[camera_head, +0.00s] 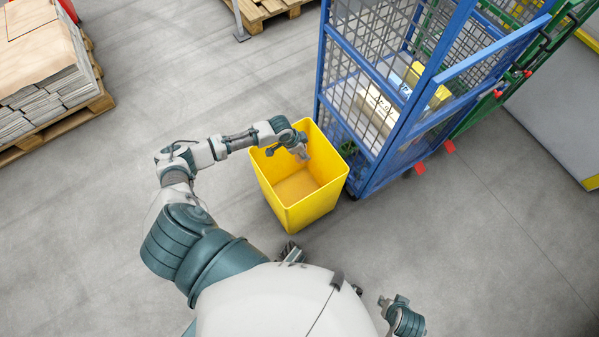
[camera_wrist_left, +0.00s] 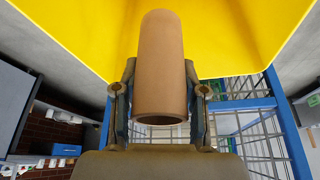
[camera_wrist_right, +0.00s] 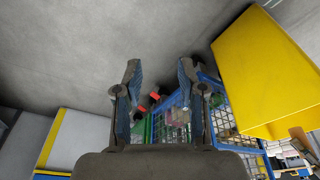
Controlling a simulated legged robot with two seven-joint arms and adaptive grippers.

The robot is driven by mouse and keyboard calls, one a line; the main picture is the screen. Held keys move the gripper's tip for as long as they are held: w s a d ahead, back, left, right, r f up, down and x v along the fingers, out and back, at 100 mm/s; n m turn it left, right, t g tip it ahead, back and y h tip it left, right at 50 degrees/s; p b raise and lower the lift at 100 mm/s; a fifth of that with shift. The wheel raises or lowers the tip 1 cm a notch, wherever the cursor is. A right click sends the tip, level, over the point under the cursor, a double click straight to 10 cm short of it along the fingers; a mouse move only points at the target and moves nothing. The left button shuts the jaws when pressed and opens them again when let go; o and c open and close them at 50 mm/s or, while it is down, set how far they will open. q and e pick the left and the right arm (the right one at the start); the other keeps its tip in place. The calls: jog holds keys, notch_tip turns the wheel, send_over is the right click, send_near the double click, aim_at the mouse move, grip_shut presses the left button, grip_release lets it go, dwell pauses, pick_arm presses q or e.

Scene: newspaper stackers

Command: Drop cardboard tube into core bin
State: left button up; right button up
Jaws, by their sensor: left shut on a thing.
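The yellow core bin (camera_head: 322,207) stands open on the floor, and its inside looks empty in the head view. My left gripper (camera_head: 301,152) is over the bin's opening near its far side. In the left wrist view my left gripper (camera_wrist_left: 160,98) is shut on a brown cardboard tube (camera_wrist_left: 162,60), with one finger on each side. The yellow bin (camera_wrist_left: 60,22) fills the top of that view behind the tube. My right gripper (camera_wrist_right: 158,80) is open and empty, away from the bin; it shows at the head view's bottom edge (camera_head: 385,304).
A blue mesh cart (camera_head: 381,75) holding packages stands just right of the bin. A pallet with stacked newspapers (camera_head: 45,85) is at the far left. Another pallet (camera_head: 262,12) is at the top. The floor left and front of the bin is clear.

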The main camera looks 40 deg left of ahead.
pick_arm(q)
jog(key=shift+a+f, duration=0.6)
jog(key=shift+a, duration=0.05)
jog(key=o, duration=1)
jog(key=shift+d, duration=0.15)
jog(key=shift+o, duration=1)
jog(key=shift+d+r, duration=0.1)
jog(key=shift+d, duration=0.1)
jog(key=v, duration=0.7)
jog(key=shift+a, duration=0.1)
jog(key=shift+d+v, duration=0.2)
jog(key=shift+v, duration=0.6)
jog(key=shift+d+v, duration=0.2)
jog(key=shift+v, duration=0.65)
jog(key=shift+d+v, duration=0.2)
jog(key=shift+v, duration=0.6)
pick_arm(e)
jog(key=shift+v, duration=1.25)
